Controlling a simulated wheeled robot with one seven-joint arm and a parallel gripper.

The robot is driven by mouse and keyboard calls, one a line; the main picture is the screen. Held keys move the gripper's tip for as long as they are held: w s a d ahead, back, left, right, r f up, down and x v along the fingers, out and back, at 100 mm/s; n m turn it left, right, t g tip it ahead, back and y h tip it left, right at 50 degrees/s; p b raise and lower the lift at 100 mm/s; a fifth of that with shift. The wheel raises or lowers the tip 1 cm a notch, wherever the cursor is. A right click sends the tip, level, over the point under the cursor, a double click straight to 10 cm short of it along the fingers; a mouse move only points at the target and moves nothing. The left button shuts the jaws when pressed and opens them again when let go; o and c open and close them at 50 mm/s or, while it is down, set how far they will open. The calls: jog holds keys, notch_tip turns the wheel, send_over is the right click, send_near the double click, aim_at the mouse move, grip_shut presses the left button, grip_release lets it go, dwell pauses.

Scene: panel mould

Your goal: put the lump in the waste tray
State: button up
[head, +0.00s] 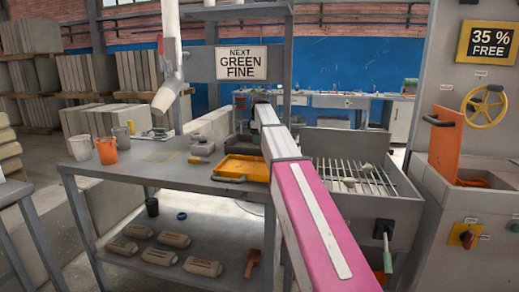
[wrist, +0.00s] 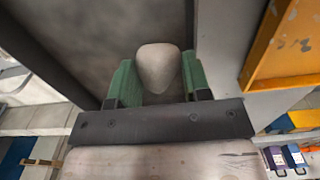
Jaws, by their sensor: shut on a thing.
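My gripper (wrist: 156,80) shows in the wrist view with two green fingers, shut on a pale grey, rounded lump (wrist: 158,66). The lump sticks out beyond the fingers over a blurred dark grey surface. In the head view my pink and white arm reaches away over the work area, and the gripper and held lump cannot be made out. A shallow yellow-orange tray (head: 247,166) sits on the grey table, left of my arm; no label shows whether it is the waste tray. An orange edge (wrist: 283,45) is at the right of the wrist view.
The grey table (head: 130,172) bears orange and pale cups (head: 107,151) and a small grey device (head: 202,147). Bags (head: 202,267) lie on the lower shelf. An orange panel (head: 444,145) stands far right.

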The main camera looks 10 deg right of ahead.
jog(key=shift+w+d+f, duration=0.25)
jog(key=shift+d+f, duration=0.1)
jog(key=shift+f, duration=1.9)
jog(key=shift+f, duration=0.1)
jog(key=o, duration=0.7)
notch_tip(320, 180, up, 12)
jog(key=shift+r, duration=0.1)
